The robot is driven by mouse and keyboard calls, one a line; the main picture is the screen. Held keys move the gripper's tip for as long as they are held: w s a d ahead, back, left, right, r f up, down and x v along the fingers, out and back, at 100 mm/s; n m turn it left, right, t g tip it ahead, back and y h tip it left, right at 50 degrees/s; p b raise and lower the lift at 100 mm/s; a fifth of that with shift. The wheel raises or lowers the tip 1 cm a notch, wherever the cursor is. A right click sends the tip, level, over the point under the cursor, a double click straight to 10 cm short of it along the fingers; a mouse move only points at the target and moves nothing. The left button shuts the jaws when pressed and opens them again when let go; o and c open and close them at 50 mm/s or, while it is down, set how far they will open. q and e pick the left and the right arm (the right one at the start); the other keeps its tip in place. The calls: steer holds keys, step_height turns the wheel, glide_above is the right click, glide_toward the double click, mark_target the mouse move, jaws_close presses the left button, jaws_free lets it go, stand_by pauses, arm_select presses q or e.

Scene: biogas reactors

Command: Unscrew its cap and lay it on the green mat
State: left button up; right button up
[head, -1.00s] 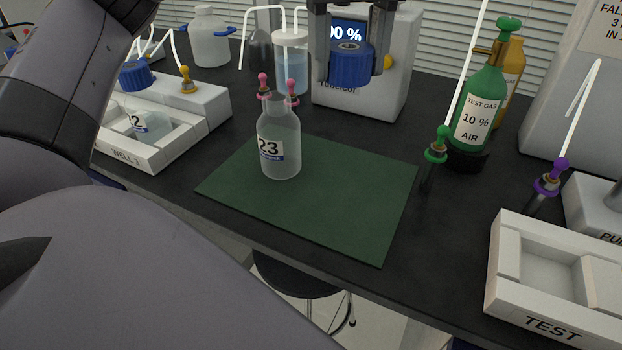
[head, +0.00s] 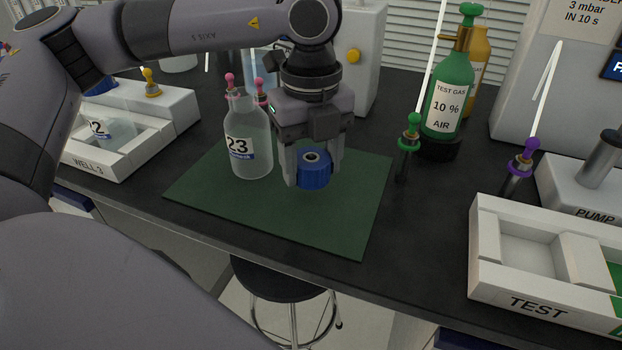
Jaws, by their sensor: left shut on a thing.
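A clear bottle labelled 23 (head: 248,140) stands upright and open, without a cap, on the left part of the green mat (head: 340,225). My left gripper (head: 314,172) points down over the mat, just right of the bottle. It is shut on the blue cap (head: 315,172), whose top with a dark central hole faces up. The cap is at or very near the mat; I cannot tell whether it touches. My right gripper is not in view.
A green test gas bottle (head: 448,105) and a green-collared connector (head: 410,140) stand right of the mat. The TEST tray (head: 500,285) is at front right. The mat's front right is clear.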

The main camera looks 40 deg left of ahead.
mark_target(311, 197)
arm_select(q)
step_height(311, 197, down, 4)
steer(key=shift+r, duration=0.2)
steer(key=shift+f+b, duration=0.15)
steer(key=shift+b, duration=0.25)
steer(key=o, duration=1.2)
steer(key=shift+c, duration=0.2)
steer(key=shift+r+p, duration=0.35)
steer(key=shift+r, duration=0.25)
step_height(311, 197, up, 11)
steer(key=shift+r+p, duration=0.1)
steer(key=shift+p, duration=0.5)
